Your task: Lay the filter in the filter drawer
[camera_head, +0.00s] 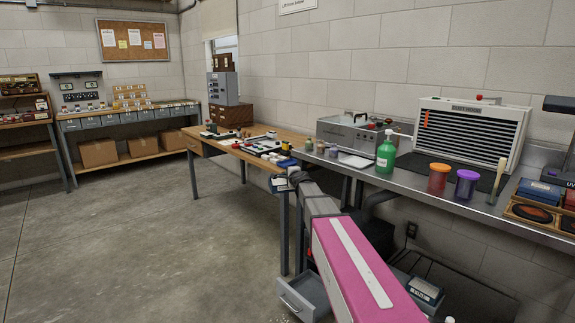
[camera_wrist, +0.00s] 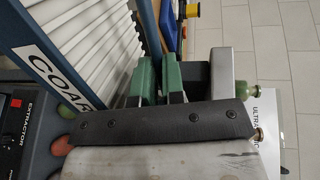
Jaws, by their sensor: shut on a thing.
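In the wrist view the filter (camera_wrist: 108,35) has white pleats in a blue frame, with a white label reading "COAR" before it is cut off. My gripper (camera_wrist: 158,80) has its green finger pads closed on the filter, and they cover part of it. In the head view my gripper (camera_head: 284,182) is small, at the end of my pink arm near the front corner of the wooden table; the filter is hard to make out there. A grey drawer (camera_head: 303,293) stands pulled out low under the bench, partly hidden by my arm. It may be the filter drawer.
The metal bench (camera_head: 450,203) on the right carries a green bottle (camera_head: 386,154), an orange jar (camera_head: 438,179) and a purple-lidded jar (camera_head: 466,185). The wooden table (camera_head: 245,152) holds several small items. A blue-and-white box (camera_head: 426,291) sits low beside my arm. The left floor is clear.

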